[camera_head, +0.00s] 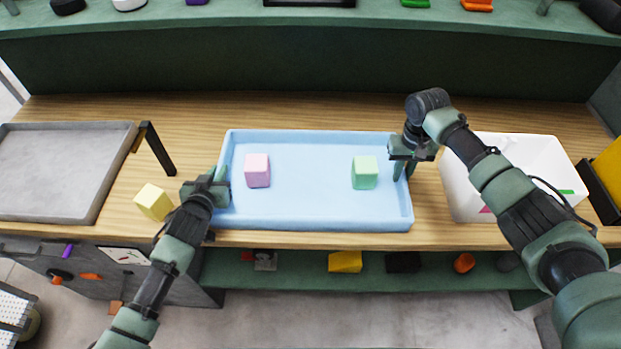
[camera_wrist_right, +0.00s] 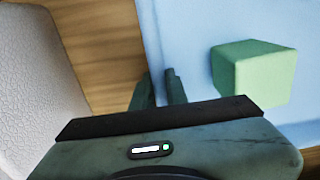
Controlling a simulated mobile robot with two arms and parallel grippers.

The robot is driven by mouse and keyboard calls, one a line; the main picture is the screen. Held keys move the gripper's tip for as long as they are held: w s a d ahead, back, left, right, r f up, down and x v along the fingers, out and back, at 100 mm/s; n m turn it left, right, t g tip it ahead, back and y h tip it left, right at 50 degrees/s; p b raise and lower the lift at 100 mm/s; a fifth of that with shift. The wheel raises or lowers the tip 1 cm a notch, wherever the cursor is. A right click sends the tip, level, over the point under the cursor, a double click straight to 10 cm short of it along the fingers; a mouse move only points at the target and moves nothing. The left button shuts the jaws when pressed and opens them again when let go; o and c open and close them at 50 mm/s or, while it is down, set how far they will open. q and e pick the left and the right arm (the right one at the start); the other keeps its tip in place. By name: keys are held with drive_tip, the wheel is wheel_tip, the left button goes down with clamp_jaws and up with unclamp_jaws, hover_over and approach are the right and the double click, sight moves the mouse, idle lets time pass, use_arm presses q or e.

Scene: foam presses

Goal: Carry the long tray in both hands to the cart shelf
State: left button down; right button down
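The long tray (camera_head: 310,207) is light blue and lies on the wooden table, holding a pink cube (camera_head: 257,170) and a green cube (camera_head: 364,172). The green cube also shows in the right wrist view (camera_wrist_right: 255,72). My left gripper (camera_head: 218,188) is at the tray's left short wall; its fingers are partly hidden, so its grip is unclear. My right gripper (camera_head: 404,168) is at the right short wall. In the right wrist view its fingers (camera_wrist_right: 162,88) stand close together, one each side of the wall, apparently shut on it. I cannot pick out the cart shelf with certainty.
A yellow cube (camera_head: 154,202) lies left of my left gripper. A grey shallow tray (camera_head: 55,170) and a black bracket (camera_head: 158,148) stand at left. A white bin (camera_head: 540,150) is close right of the long tray. A green shelf (camera_head: 300,20) with small items runs behind.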

use_arm(q)
drive_tip(key=shift+r, duration=0.15)
use_arm(e)
drive_tip(key=shift+r, duration=0.15)
